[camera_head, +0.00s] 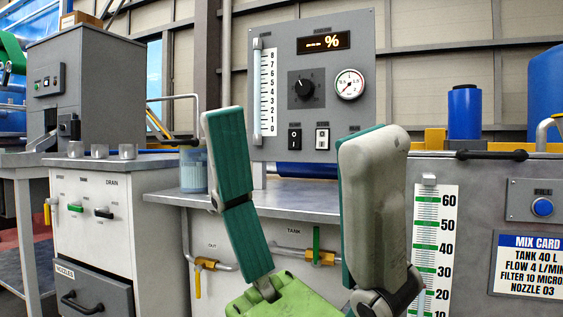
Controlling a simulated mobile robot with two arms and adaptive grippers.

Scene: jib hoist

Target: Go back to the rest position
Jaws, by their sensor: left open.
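My left gripper (296,130) stands large in the front middle of the head view, fingers pointing up. Its two green-padded fingers are wide apart, with nothing between them. The green palm shows at the bottom edge. Behind the gap is the grey control panel (268,30) with a dial knob, a gauge, two switches and a lit % display. The fingers hide part of the bench and of the panel's lower right side. My right gripper is not in view.
A grey bench (300,198) with taps below stands behind the gripper. At left are a white cabinet (90,240) with a drawer (95,290) and a grey machine (95,80). At right are a tank unit (470,220) with a level scale and a blue cylinder (464,112).

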